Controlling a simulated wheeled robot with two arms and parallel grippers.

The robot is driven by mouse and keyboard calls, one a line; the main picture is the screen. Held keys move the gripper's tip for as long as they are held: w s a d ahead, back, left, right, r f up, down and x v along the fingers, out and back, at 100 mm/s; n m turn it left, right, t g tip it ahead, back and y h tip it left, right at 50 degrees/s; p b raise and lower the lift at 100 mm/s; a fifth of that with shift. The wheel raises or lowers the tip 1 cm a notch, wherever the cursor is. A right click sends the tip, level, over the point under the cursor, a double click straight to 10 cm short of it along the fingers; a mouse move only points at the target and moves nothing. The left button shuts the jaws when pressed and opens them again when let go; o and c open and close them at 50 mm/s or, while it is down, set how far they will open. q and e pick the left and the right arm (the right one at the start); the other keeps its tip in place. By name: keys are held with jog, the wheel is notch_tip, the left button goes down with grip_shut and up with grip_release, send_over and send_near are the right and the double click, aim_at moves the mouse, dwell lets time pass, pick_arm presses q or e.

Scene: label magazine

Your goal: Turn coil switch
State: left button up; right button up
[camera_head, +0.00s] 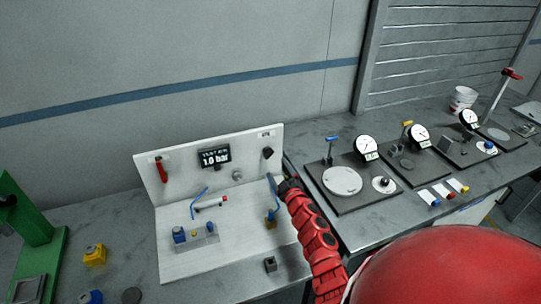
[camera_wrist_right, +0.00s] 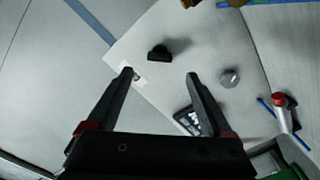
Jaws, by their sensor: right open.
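A white panel (camera_head: 180,165) stands upright on a white base on the bench. A black knob (camera_head: 268,153), which looks like the coil switch, sits at its upper right beneath a small label (camera_head: 266,134). In the right wrist view the black knob (camera_wrist_right: 158,50) lies beyond my fingertips, between them sideways, and apart from both. My right gripper (camera_head: 285,186) is at the panel's right side, a little lower than the knob. In the right wrist view the right gripper (camera_wrist_right: 160,74) is open and empty. My left gripper is not in view.
A silver knob (camera_head: 238,175), a display (camera_head: 215,158) reading 1.0 bar and a red handle (camera_head: 161,169) are on the panel. Blue tubes and a white cylinder (camera_head: 211,203) stand over the base. Dial gauge stands (camera_head: 365,146) are at right, a green stand (camera_head: 32,230) at left.

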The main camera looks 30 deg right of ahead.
aim_at(270, 156)
jog(key=shift+b+x, duration=0.5)
jog(key=shift+x, duration=3.7)
jog(key=shift+a, duration=0.1)
grip_shut()
